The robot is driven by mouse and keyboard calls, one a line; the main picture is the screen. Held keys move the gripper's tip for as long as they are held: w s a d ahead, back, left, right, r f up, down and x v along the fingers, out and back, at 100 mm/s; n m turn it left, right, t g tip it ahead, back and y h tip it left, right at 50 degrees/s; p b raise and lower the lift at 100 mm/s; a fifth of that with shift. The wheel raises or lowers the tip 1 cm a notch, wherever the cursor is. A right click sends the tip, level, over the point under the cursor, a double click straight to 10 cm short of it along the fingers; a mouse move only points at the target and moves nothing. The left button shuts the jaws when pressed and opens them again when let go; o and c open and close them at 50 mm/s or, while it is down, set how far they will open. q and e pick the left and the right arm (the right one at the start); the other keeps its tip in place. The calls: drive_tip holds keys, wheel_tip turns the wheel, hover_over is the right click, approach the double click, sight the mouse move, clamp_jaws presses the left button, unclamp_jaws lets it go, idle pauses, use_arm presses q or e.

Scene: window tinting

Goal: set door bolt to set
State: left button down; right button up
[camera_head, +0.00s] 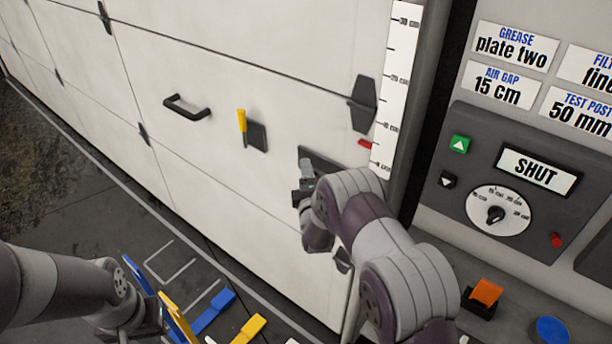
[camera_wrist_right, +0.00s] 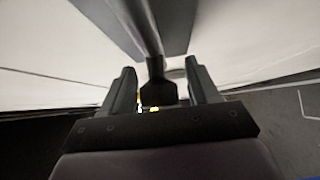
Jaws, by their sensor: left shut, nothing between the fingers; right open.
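The white sectional door carries a dark plate (camera_head: 325,160) near its right edge, which looks like the door bolt's plate. My right gripper (camera_head: 305,185) is in front of it and hides much of it. In the right wrist view, my right gripper (camera_wrist_right: 162,88) is open, with a dark knob-like end of a grey bar (camera_wrist_right: 146,25) between its fingers. I cannot tell whether they touch it. A yellow-handled lever (camera_head: 242,121) stands upright by another dark plate further left. My left gripper (camera_head: 152,316) is shut and empty, low at the left, apart from the door.
A black pull handle (camera_head: 187,107) sticks out at the door's left. A white scale (camera_head: 398,80) with a red marker stands at the door's right edge. A control panel with a display (camera_head: 537,171) reading SHUT is at the right. Blue and yellow pieces (camera_head: 213,313) are low in front.

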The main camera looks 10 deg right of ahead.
drive_tip(key=shift+c, duration=0.2)
clamp_jaws()
drive_tip(key=s+d, duration=0.1)
drive_tip(key=s, duration=0.1)
drive_tip(key=s+d, duration=0.2)
drive_tip(key=shift+s+d, duration=0.1)
drive_tip(key=shift+c, duration=0.2)
unclamp_jaws()
drive_tip(key=shift+o, duration=0.4)
drive_tip(key=shift+s+d, duration=0.1)
drive_tip(key=shift+d, duration=0.05)
drive_tip(key=shift+s, duration=0.1)
